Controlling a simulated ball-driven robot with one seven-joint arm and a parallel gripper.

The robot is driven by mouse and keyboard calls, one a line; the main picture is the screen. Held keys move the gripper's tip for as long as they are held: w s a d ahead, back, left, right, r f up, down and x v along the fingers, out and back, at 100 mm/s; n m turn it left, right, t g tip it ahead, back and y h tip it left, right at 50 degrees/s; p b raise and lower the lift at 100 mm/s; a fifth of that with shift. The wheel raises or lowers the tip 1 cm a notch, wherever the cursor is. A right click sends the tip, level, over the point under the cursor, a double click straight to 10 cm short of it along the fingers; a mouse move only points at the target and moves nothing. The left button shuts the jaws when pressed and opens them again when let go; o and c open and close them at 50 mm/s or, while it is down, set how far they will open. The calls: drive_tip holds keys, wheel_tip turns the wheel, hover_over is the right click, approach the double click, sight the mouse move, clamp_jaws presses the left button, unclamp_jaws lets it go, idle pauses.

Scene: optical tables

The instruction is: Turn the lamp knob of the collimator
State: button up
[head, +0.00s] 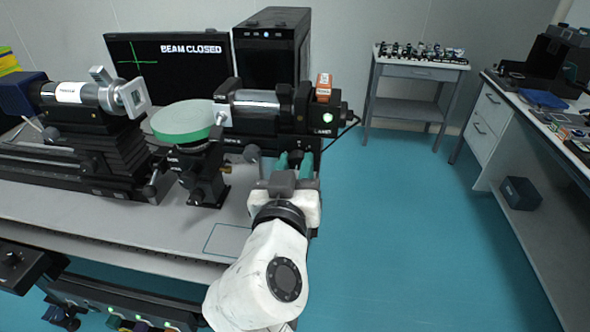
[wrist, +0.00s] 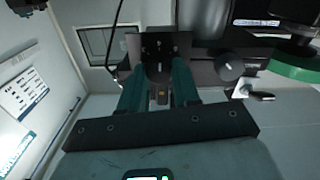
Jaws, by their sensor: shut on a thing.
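The collimator (head: 255,110) is the silver and black barrel on the right of the bench, with a black housing (head: 326,112) at its right end. My gripper (head: 294,158) reaches up to the lower front of that housing. In the wrist view the two green fingers (wrist: 159,78) point at a dark panel (wrist: 160,47) and are shut on the lamp knob, which is mostly hidden between them. The knob's angle cannot be made out.
A grey round knob (wrist: 229,66) stands just right of the fingers in the wrist view. A green-rimmed disc (head: 184,121) is on a stand to the left. The monitor (head: 165,68) reads "BEAM CLOSED". An orange box (head: 323,82) sits on the housing.

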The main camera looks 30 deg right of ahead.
drive_tip(key=m+b, duration=0.1)
drive_tip(key=b, duration=0.3)
drive_tip(key=shift+f+m, duration=0.35)
drive_tip(key=shift+m, duration=0.05)
drive_tip(key=m+b, duration=0.2)
drive_tip(key=b, duration=0.2)
drive_tip(key=m+b, duration=0.3)
drive_tip(key=b, duration=0.1)
drive_tip(key=shift+r+b, duration=0.1)
drive_tip(key=shift+b, duration=0.25)
drive_tip(key=shift+r+m+b, duration=0.15)
drive_tip(key=shift+m+b, duration=0.65)
drive_tip(key=shift+b, duration=0.1)
drive_tip(key=shift+r, duration=0.1)
drive_tip(key=o, duration=1.1)
drive_tip(key=shift+c, duration=0.2)
